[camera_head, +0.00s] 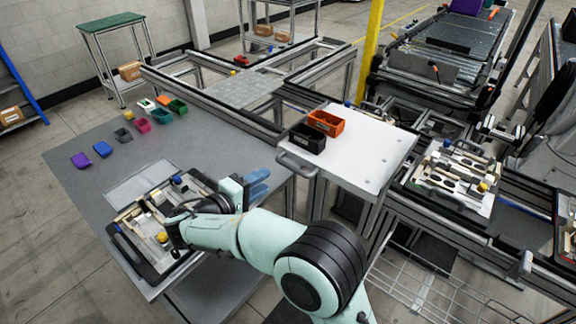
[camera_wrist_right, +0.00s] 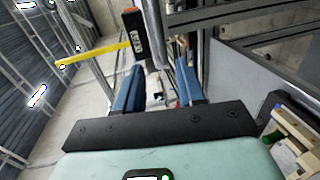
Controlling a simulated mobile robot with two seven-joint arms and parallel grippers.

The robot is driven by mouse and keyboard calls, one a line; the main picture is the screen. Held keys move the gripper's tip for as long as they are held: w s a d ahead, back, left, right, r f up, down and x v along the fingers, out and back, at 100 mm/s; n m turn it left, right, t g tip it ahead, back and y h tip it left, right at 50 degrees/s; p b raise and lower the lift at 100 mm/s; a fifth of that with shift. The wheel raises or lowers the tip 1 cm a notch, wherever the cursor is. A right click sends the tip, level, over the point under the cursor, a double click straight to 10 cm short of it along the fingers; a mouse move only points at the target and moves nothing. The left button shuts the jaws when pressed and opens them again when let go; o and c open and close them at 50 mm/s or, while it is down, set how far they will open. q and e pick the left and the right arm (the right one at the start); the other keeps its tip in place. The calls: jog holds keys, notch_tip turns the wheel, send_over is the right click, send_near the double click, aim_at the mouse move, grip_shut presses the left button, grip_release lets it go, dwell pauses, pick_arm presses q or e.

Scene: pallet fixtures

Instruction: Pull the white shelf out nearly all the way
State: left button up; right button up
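The white shelf (camera_head: 372,160) is a flat white board with a grey bar handle (camera_head: 297,164) on its left edge. A black bin (camera_head: 307,138) and an orange bin (camera_head: 326,122) stand on it near that edge. My right gripper (camera_head: 264,182) has blue fingers pointing right, toward the handle, a short way left of it in the head view. In the right wrist view the two fingers (camera_wrist_right: 159,88) are apart with a gap between them. They appear empty. My left gripper is not in view.
A grey table (camera_head: 85,185) lies left, with several small coloured bins. A fixture tray (camera_head: 150,262) with parts sits below my right forearm. A yellow post (camera_head: 369,50) stands behind the shelf. Another parts fixture (camera_head: 455,180) is to the right.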

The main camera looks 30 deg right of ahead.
aim_at(287, 167)
jog(key=p+x, duration=0.1)
jog(key=x, duration=1)
jog(key=shift+w+d+f+p, duration=0.1)
jog(key=shift+d+p, duration=0.2)
jog(key=shift+p, duration=0.1)
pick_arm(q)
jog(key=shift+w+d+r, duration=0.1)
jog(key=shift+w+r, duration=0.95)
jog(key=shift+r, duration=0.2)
pick_arm(e)
grip_shut()
